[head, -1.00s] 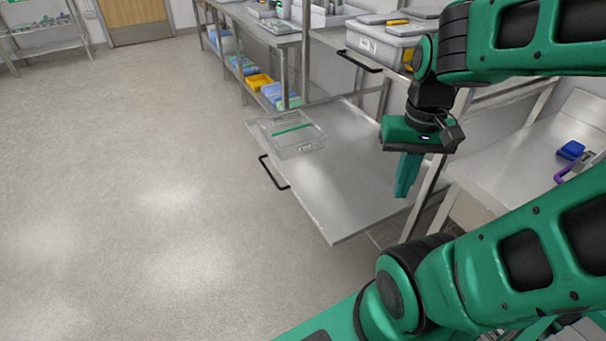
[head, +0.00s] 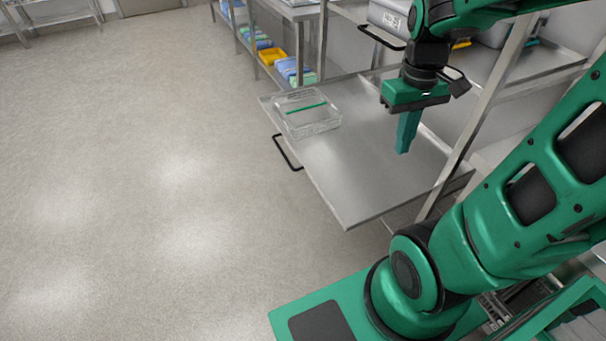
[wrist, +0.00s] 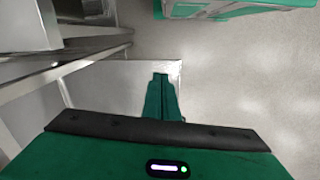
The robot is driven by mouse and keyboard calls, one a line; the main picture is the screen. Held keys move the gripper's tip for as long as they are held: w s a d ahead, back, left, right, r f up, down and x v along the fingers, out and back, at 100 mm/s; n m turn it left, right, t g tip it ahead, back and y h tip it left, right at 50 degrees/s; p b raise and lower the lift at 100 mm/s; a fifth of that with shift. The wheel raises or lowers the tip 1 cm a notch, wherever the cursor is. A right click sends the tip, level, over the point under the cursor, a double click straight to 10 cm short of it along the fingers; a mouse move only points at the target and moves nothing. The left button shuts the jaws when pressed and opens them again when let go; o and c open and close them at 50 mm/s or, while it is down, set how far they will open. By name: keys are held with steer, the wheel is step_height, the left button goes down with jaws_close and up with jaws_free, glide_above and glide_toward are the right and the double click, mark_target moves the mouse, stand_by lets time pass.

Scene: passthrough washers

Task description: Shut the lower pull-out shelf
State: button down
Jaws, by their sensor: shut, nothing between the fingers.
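The lower pull-out shelf (head: 352,195) is a flat metal tray standing out from the rack, with a black bar handle (head: 287,153) on its left front edge. A clear bin (head: 306,116) with a green stripe sits on its far left part. My gripper (head: 404,150) is shut and empty, pointing down over the right part of the shelf in the head view. I cannot tell its exact height above the surface. In the wrist view my shut fingers (wrist: 162,98) show in front of the shelf's bare metal (wrist: 110,85); the handle is not in that view.
An upper shelf with its own black handle (head: 381,37) holds a grey bin (head: 392,17) above. A slanted metal post (head: 470,135) stands right of my gripper. A rack with a yellow bin (head: 271,57) is at the back. The floor (head: 150,180) on the left is clear.

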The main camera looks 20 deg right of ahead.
steer(key=w+a+f+n+h, duration=0.1)
steer(key=w+a+f+n, duration=0.2)
steer(key=w+f+n, duration=0.45)
steer(key=w+a+f+n+h, duration=0.1)
steer(key=w+a+f+n, duration=0.25)
steer(key=w, duration=0.75)
steer(key=w+a+f+n, duration=0.9)
steer(key=a+f, duration=0.1)
steer(key=f, duration=0.3)
steer(key=d+f, duration=0.6)
steer(key=f, duration=0.3)
steer(key=shift+w+d+f, duration=0.15)
steer(key=shift+w+f, duration=0.05)
steer(key=shift+f, duration=0.05)
